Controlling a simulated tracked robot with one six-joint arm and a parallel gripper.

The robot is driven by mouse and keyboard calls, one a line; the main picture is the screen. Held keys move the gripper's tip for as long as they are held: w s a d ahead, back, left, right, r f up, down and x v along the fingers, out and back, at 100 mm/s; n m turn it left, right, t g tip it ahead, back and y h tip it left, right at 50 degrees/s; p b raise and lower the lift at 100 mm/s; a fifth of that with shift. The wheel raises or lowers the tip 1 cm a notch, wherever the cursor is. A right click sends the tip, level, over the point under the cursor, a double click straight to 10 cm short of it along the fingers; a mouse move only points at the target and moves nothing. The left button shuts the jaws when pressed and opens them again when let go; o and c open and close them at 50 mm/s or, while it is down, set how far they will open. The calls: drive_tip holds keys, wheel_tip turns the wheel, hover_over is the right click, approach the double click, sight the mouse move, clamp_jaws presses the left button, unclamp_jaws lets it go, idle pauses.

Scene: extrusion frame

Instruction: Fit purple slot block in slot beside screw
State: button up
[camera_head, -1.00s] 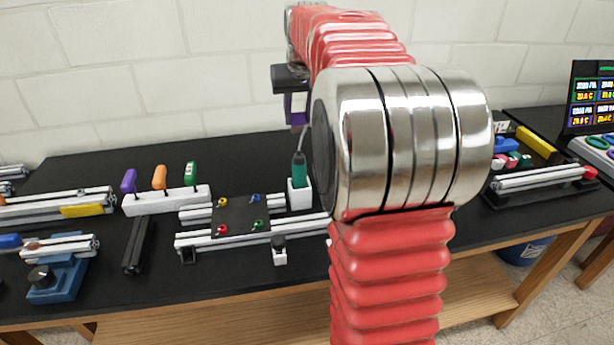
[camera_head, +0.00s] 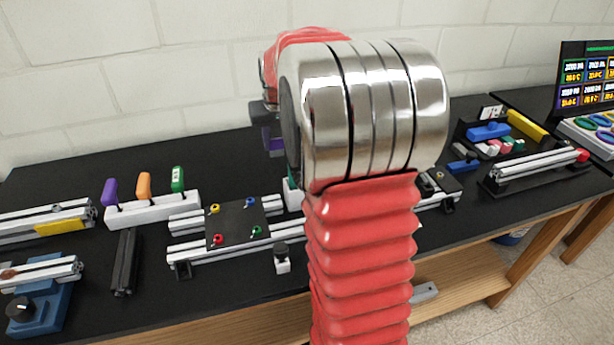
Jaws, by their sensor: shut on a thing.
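My gripper (camera_head: 268,114) shows only as a dark edge behind the large silver joint of my arm. It is shut on a purple block (camera_head: 272,139), which shows in part just below it, above the back of the black table. The fingertips and most of the block are hidden. An extrusion frame (camera_head: 195,254) lies on the table below and left of the block, apart from it. Its black plate (camera_head: 235,228) carries yellow, blue, red and green screws. My arm covers the frame's right part. I cannot tell which slot lies beside a screw.
A white holder (camera_head: 155,208) carries purple, orange and green handled tools. A dark bar (camera_head: 125,262) and a small white block with a black knob (camera_head: 282,262) lie near the front. More rails (camera_head: 535,166) and colored blocks (camera_head: 488,131) are at right. A brick wall stands behind.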

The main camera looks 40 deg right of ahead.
sight(278, 155)
drive_tip(key=shift+s+d, duration=0.1)
drive_tip(key=shift+f, duration=3.05)
drive_tip(key=shift+f, duration=1.9)
drive_tip(key=shift+f, duration=0.1)
drive_tip(key=o, duration=1.1)
